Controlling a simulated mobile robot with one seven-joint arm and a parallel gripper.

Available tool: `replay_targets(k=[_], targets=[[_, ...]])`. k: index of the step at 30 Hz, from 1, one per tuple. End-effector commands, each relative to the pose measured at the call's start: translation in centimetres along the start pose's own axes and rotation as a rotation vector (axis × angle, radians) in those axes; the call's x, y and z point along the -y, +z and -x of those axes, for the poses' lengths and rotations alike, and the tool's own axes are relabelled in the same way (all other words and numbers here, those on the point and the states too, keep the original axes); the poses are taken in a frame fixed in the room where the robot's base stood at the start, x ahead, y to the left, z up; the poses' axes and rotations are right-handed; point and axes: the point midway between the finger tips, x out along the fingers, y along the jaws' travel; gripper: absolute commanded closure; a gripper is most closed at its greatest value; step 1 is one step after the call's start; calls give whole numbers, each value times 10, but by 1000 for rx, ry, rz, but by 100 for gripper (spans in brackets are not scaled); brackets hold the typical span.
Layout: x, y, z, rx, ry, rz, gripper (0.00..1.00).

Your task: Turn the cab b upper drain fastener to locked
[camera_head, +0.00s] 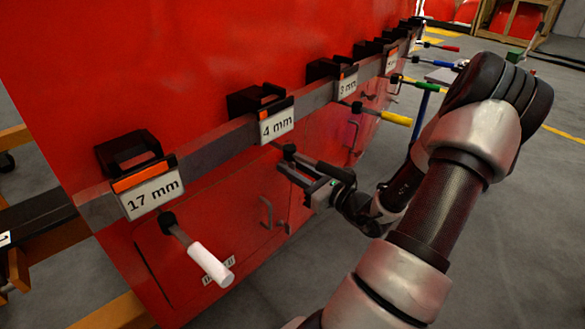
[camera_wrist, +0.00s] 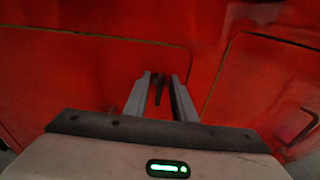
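My gripper (camera_head: 287,168) is at the red panel, below the 4 mm sign. In the wrist view my gripper (camera_wrist: 159,92) has its two grey fingers apart, pointing at the red surface. A thin dark upright piece (camera_wrist: 158,88), perhaps a fastener handle, shows between the fingers. I see a gap on each side of it, but cannot tell how deep it sits. I cannot tell which fastener it is. A small label (camera_head: 218,270) on the lower red panel is partly hidden by a white-handled crank (camera_head: 208,262) and is too small to read surely.
Black brackets with signs reading 17 mm (camera_head: 152,193), 4 mm (camera_head: 277,124) and 3 mm (camera_head: 347,85) line a grey rail. A yellow-handled crank (camera_head: 385,115) sticks out farther along. Grey pull handles (camera_head: 267,212) are on the lower panels. Grey floor is open at right.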

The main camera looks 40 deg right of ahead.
Motion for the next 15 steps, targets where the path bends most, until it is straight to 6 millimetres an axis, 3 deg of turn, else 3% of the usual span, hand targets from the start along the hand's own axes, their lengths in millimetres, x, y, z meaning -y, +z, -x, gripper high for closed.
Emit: replay_targets(k=[1,4,15], targets=[[0,0,0,0,0,0,84],[0,0,0,0,0,0,100],[0,1,0,-1,0,-27,100]])
